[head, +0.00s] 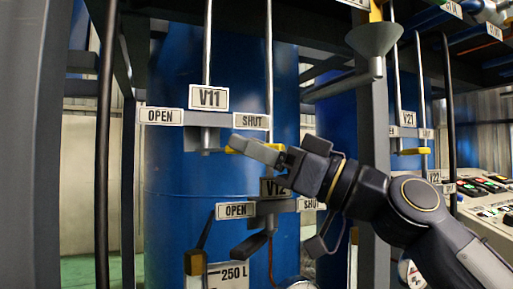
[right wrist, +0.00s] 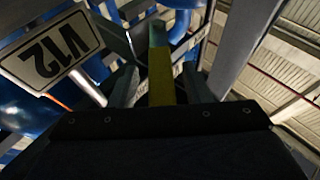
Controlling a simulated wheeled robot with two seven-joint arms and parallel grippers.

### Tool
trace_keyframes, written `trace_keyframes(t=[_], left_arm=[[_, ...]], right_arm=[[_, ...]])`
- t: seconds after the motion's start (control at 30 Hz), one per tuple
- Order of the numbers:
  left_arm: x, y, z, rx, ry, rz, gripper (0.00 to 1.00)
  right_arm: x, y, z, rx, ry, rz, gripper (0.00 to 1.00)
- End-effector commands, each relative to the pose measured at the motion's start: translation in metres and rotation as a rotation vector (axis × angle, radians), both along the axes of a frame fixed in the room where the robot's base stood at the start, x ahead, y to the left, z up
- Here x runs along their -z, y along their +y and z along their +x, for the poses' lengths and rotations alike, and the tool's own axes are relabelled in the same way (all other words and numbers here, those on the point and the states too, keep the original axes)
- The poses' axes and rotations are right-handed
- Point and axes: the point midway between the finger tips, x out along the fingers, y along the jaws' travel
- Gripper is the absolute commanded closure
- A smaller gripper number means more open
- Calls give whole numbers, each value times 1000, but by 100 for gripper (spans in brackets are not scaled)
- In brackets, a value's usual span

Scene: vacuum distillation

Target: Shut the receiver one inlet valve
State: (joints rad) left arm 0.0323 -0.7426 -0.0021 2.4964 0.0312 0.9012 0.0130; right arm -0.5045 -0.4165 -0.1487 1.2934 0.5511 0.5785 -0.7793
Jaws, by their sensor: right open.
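The V11 valve has a V11 plate (head: 208,98), an OPEN plate (head: 161,116) on the left and a SHUT plate (head: 251,121) on the right. Its yellow handle (head: 232,150) points right, to the SHUT side, partly hidden by my right gripper (head: 257,151). In the right wrist view the yellow handle (right wrist: 161,78) lies between the two spread fingers of that gripper. The gripper is open around it; contact cannot be told. My left gripper is not in view.
Just below is the V12 plate (head: 272,187), with its own OPEN plate (head: 236,211). A blue tank (head: 170,210) stands behind. A dark vertical pipe (head: 105,150) is at left, a grey funnel (head: 374,42) above my right arm, and a control panel (head: 485,190) at right.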

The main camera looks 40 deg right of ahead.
Motion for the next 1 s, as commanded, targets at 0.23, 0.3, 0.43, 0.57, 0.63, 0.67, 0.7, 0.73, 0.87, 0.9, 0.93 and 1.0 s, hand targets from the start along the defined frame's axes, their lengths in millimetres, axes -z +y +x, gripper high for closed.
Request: trace_keyframes(t=[0.23,0.3,0.43,0.57,0.63,0.67,0.7,0.73,0.87,0.9,0.93,1.0], left_arm=[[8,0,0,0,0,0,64],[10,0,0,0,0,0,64],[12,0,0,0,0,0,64],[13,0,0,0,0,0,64],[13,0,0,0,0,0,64],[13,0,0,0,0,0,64],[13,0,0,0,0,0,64],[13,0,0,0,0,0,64],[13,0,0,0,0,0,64],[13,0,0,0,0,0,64],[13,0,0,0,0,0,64],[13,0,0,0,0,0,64]], right_arm=[[14,-17,-26,3,-3,1,56],[18,-23,-36,1,-4,2,56],[25,-32,-50,1,-2,2,56],[29,-37,-58,1,-1,1,56],[30,-39,-60,1,-1,1,56],[30,-39,-61,1,-1,1,56],[30,-39,-61,1,-1,1,56],[30,-39,-61,0,-1,1,56],[30,-39,-60,0,0,1,56],[30,-39,-60,0,0,1,56],[30,-39,-60,0,0,1,56],[30,-38,-60,0,0,1,56]])
